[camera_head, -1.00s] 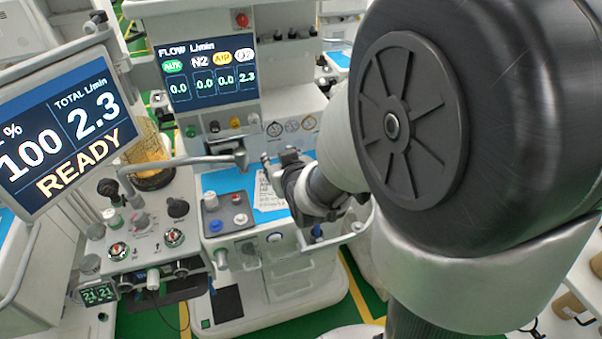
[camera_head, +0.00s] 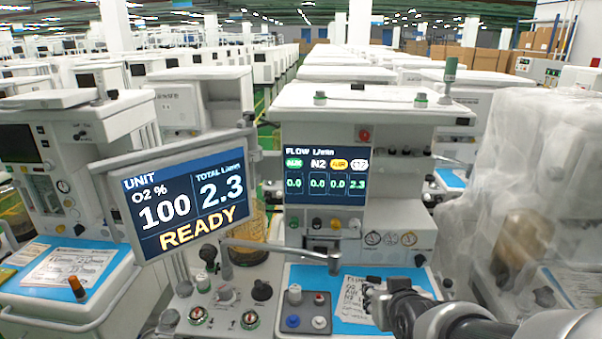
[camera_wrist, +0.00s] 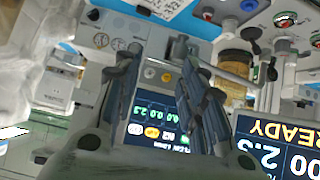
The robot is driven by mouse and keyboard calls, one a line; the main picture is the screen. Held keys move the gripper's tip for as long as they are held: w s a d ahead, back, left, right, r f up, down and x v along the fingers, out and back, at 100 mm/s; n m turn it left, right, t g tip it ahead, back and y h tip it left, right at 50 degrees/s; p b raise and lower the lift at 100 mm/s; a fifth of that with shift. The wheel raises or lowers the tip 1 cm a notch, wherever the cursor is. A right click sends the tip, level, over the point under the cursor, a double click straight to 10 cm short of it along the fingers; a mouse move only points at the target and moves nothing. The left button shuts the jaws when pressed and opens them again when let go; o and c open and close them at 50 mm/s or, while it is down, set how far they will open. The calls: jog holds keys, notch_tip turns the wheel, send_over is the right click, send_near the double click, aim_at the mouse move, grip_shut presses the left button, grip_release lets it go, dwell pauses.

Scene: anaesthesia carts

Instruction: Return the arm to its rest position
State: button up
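My arm comes in from the bottom right of the head view, and my gripper (camera_head: 374,292) is over the blue work surface (camera_head: 310,278) of the anaesthesia cart. In the wrist view, which is upside down, the two dark fingers of my gripper (camera_wrist: 155,48) stand apart with nothing between them. The cart's flow screen (camera_wrist: 158,118) shows behind and between the fingers. The flow screen also shows in the head view (camera_head: 326,177). A white paper (camera_head: 354,291) lies beside the gripper; whether they touch cannot be told.
A tilted monitor reading READY (camera_head: 185,198) stands left of my gripper on a jointed grey arm (camera_head: 285,249). A knob panel (camera_head: 307,312) lies in front. A plastic-wrapped unit (camera_head: 520,190) stands close on the right. Another cart (camera_head: 62,262) is at the left.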

jog(key=s+a+r+g, duration=0.2)
jog(key=s, duration=0.8)
jog(key=s+a+r+g+y, duration=0.1)
jog(key=s+a+g, duration=0.2)
jog(key=s, duration=0.8)
jog(key=shift+r+n+g, duration=0.3)
jog(key=shift+r, duration=0.05)
dwell(0.6)
